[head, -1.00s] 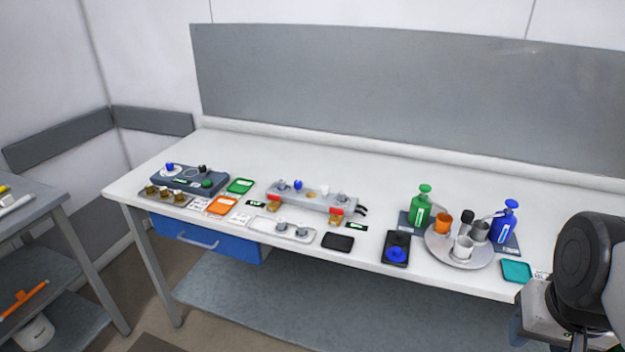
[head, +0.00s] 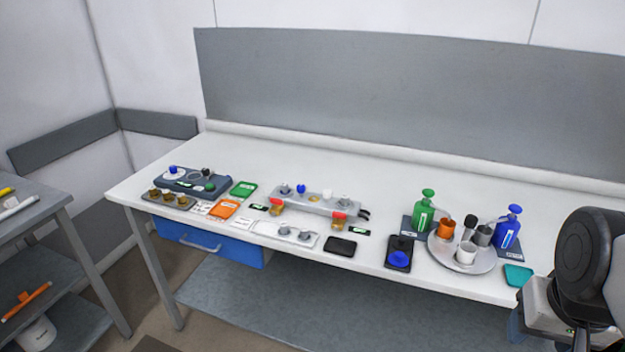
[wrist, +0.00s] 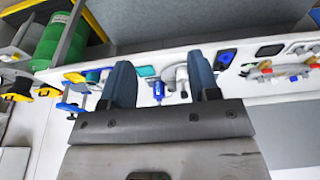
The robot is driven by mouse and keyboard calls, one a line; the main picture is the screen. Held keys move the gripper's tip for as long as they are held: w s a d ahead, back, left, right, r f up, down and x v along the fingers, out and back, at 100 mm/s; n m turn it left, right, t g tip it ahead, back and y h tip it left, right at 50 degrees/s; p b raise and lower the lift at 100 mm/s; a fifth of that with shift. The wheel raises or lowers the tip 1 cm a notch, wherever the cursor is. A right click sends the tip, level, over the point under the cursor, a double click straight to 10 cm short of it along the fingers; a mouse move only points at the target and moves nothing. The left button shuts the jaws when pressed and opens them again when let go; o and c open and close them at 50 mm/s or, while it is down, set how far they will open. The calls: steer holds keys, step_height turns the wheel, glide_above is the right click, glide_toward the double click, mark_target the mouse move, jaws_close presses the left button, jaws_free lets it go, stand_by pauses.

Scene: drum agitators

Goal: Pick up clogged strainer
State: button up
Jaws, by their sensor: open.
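A grey manifold block (head: 313,203) with red-and-orange ends stands mid-table in the head view. Blue, grey and one yellowish round fitting (head: 314,197) sit along its top. I cannot tell which small part is the clogged strainer. A tray in front holds grey round fittings (head: 295,234). Several brass-coloured fittings (head: 171,197) sit on a tray at the left. The blurred manifold (wrist: 283,69) is at the right there, away from the fingers.
A round tray (head: 482,266) with cups stands between green (head: 424,211) and blue (head: 508,228) pump bottles. Black mats (head: 341,246), a teal pad (head: 518,275) and green and orange trays lie about. A side shelf (head: 45,285) stands left. The table's back strip is clear.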

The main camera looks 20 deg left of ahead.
steer(key=w+a+r+n, duration=0.2)
steer(key=w+a, duration=0.3)
steer(key=w, duration=0.3)
steer(key=w+a+r+n+g, duration=0.15)
steer(key=w+a, duration=0.25)
steer(key=w, duration=0.4)
steer(key=w+a+r+n+t, duration=0.1)
steer(key=w+a+r+n, duration=0.15)
steer(key=w+a, duration=0.45)
steer(key=n+g, duration=0.2)
steer(key=n, duration=0.7)
glide_above(284, 183)
steer(key=f, duration=1)
steer(key=d+f, duration=0.1)
steer(key=f, duration=0.4)
steer(key=shift+f, duration=0.4)
steer(key=shift+a+f, duration=0.3)
steer(key=shift+a, duration=0.25)
steer(key=shift+f, duration=1.25)
